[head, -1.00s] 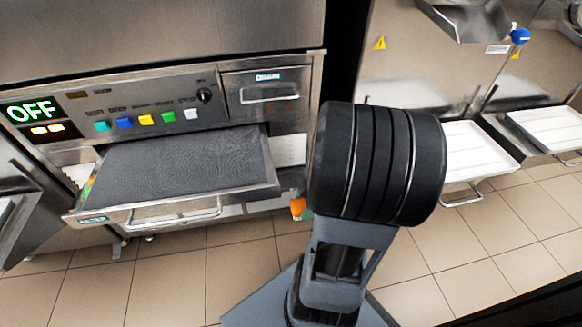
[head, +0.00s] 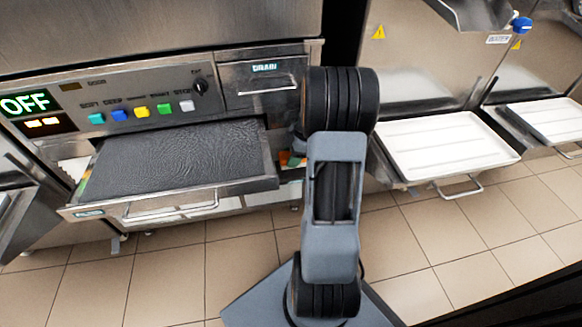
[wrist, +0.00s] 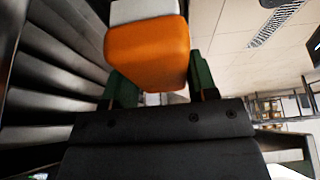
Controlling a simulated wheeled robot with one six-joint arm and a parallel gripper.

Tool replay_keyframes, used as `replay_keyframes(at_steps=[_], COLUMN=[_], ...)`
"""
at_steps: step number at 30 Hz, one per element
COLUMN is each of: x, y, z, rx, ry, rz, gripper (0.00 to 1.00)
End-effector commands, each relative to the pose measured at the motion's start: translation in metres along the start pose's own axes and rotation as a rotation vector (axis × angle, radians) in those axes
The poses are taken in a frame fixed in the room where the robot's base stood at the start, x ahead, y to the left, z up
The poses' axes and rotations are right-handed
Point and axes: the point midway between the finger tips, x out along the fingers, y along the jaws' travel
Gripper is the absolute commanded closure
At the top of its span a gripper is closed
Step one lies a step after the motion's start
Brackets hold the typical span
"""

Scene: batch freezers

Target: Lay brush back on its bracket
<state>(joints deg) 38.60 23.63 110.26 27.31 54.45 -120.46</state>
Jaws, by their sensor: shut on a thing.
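The brush (wrist: 148,55) shows in the wrist view as an orange block with a pale grey part above it. My gripper (wrist: 152,82) is shut on it, with a green finger on each side. In the head view a bit of orange of the brush (head: 284,158) shows just left of my arm, beside the right end of the pulled-out tray; my arm hides most of the gripper and brush. I cannot make out the bracket in either view.
A freezer front with an OFF display (head: 25,104) and coloured buttons stands at left. Its dark-topped tray (head: 180,160) sticks out towards me. A white tray (head: 445,147) juts out at right. The tiled floor is clear.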

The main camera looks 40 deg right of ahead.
Motion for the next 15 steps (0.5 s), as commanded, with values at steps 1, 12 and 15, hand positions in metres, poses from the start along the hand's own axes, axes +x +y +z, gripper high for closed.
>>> replay_keyframes(at_steps=[1,12,15], x=[0.002,0.038,0.05], y=[0.0,-0.001,0.002], z=[0.001,0.016,0.021], rx=[0.0,0.001,-0.001], ry=[0.0,0.0,0.0], rz=[0.001,-0.001,0.0], gripper=[0.69,0.69,0.69])
